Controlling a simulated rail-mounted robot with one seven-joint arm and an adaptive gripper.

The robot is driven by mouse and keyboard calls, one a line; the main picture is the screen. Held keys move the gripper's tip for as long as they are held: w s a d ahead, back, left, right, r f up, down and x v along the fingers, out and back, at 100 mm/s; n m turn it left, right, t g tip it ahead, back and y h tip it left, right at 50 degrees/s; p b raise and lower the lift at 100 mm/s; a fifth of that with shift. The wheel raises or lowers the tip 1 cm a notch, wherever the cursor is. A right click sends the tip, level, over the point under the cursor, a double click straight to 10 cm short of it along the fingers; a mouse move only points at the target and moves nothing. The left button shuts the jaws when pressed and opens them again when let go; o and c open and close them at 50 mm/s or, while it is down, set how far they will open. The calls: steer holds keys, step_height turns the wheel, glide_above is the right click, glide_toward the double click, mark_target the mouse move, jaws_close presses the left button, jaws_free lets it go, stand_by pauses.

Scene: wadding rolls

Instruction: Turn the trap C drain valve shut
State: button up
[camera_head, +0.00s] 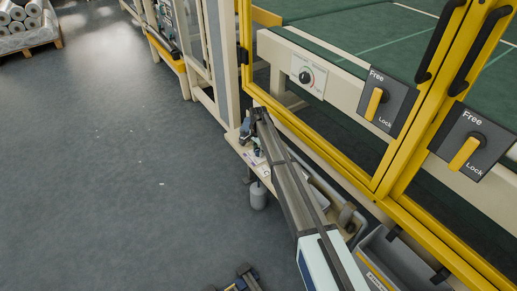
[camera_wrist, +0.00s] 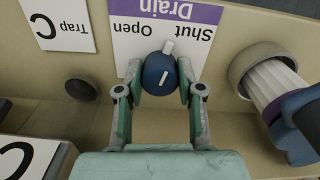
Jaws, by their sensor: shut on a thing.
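The drain valve is a round blue knob (camera_wrist: 158,82) with a white line on its face, in the middle of the wrist view. A white tab (camera_wrist: 168,46) stands just above it. My gripper (camera_wrist: 158,88) has one finger on each side of the knob and is shut on it. The drain label (camera_wrist: 205,17) appears upside down, with "Open" to the left and "Shut" to the right; the tab leans slightly right. The Trap C label (camera_wrist: 60,24) is at the upper left. In the head view my arm hides most of the valve area.
A grey collar with a white ribbed part (camera_wrist: 268,82) is close right of my gripper. A dark round part (camera_wrist: 80,92) lies left. A grey bin (camera_head: 400,262) stands lower right.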

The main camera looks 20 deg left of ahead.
mark_target(259, 150)
steer(key=m+p, duration=0.1)
steer(key=m, duration=0.4)
steer(key=shift+m+p, duration=0.35)
steer(key=shift+m, duration=0.05)
stand_by(0.3)
steer(key=o, duration=1.2)
steer(key=shift+c, duration=0.2)
step_height(259, 150, up, 12)
